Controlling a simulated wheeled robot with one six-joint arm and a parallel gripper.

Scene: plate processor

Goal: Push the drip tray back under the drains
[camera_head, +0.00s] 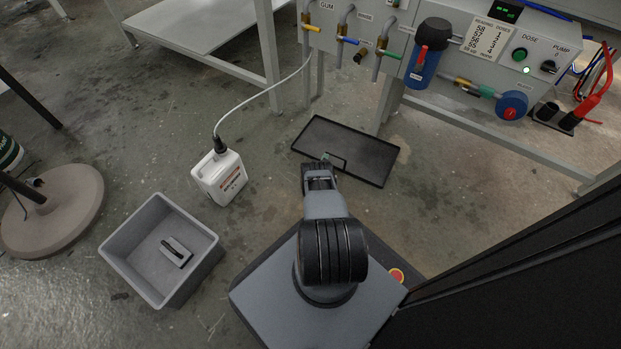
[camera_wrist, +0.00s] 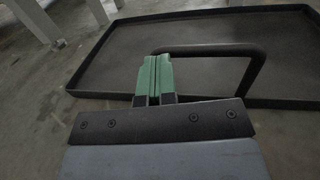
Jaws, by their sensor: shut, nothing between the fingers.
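The drip tray (camera_head: 362,152) is a shallow black rectangular tray on the floor, in front of the processor's drain taps (camera_head: 380,55). Its black bar handle (camera_wrist: 225,50) rises from the near edge. In the wrist view the tray (camera_wrist: 200,28) fills the upper right. My gripper (camera_wrist: 155,62) has green fingers pressed together with nothing between them. The fingertips are at the left part of the handle, near the tray's near rim; I cannot tell whether they touch. In the head view my gripper (camera_head: 324,158) shows small at the tray's near edge.
A white jug (camera_head: 219,178) with a hose stands left of the tray. A grey bin (camera_head: 130,262) holding a small block is further left. The processor's frame legs (camera_head: 388,100) stand close behind the tray. A dark panel (camera_head: 540,255) lies to the right.

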